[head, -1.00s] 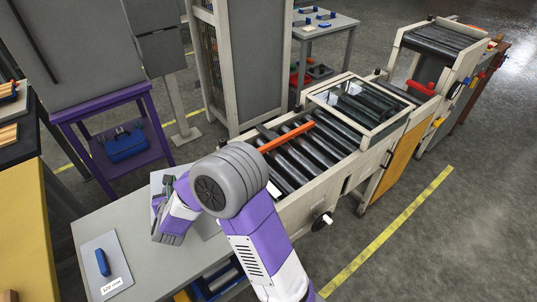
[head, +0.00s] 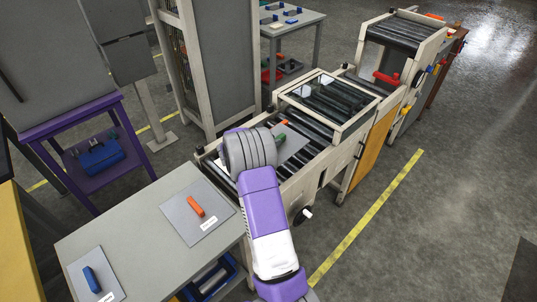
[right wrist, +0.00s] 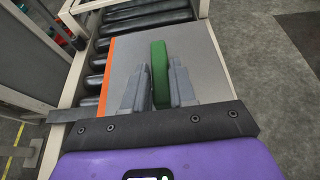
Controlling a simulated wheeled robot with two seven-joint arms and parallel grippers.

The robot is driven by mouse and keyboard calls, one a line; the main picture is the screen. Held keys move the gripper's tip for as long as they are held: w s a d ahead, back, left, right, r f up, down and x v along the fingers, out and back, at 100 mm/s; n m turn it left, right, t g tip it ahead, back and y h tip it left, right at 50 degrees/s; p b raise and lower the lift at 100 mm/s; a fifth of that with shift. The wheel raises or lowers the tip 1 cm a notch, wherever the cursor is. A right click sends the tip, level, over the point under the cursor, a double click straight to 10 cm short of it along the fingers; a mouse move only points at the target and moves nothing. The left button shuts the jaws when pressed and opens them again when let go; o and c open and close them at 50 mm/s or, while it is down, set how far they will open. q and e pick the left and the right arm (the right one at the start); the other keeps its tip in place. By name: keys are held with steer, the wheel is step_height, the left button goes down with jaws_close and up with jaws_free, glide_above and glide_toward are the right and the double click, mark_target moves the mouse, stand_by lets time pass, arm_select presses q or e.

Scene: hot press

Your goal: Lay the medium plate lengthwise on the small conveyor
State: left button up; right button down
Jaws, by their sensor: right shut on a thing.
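My right gripper (right wrist: 159,84) is shut on the green handle (right wrist: 160,72) of a flat grey plate (right wrist: 207,68). It holds this plate over the black rollers of the small conveyor (right wrist: 88,76). In the head view the plate (head: 292,147) shows partly beside my wrist above the conveyor's side rail (head: 322,162); my arm hides the rest and the fingers. An orange bar (right wrist: 106,76) lies along the plate's left edge in the wrist view. I cannot tell whether the plate touches the rollers. My left gripper is not in view.
A grey table (head: 150,218) at lower left bears a plate with an orange handle (head: 195,206) and one with a blue handle (head: 91,279). A glass-topped frame (head: 329,97) covers the conveyor's far part. A tall cabinet (head: 213,70) stands behind. The floor at right is clear.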

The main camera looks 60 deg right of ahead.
steer(key=shift+g, duration=0.3)
steer(key=f, duration=0.2)
steer(key=f+b, duration=0.1)
steer(key=f, duration=0.2)
steer(key=shift+s+d+f, duration=0.35)
steer(key=shift+s, duration=0.05)
steer(key=shift+f+b, duration=0.7)
steer(key=shift+f, duration=1.4)
steer(key=shift+r, duration=0.1)
steer(key=c, duration=0.9)
jaws_free()
steer(key=shift+f, duration=0.2)
steer(key=shift+r, duration=0.2)
steer(key=p+v, duration=0.2)
steer(key=v, duration=1)
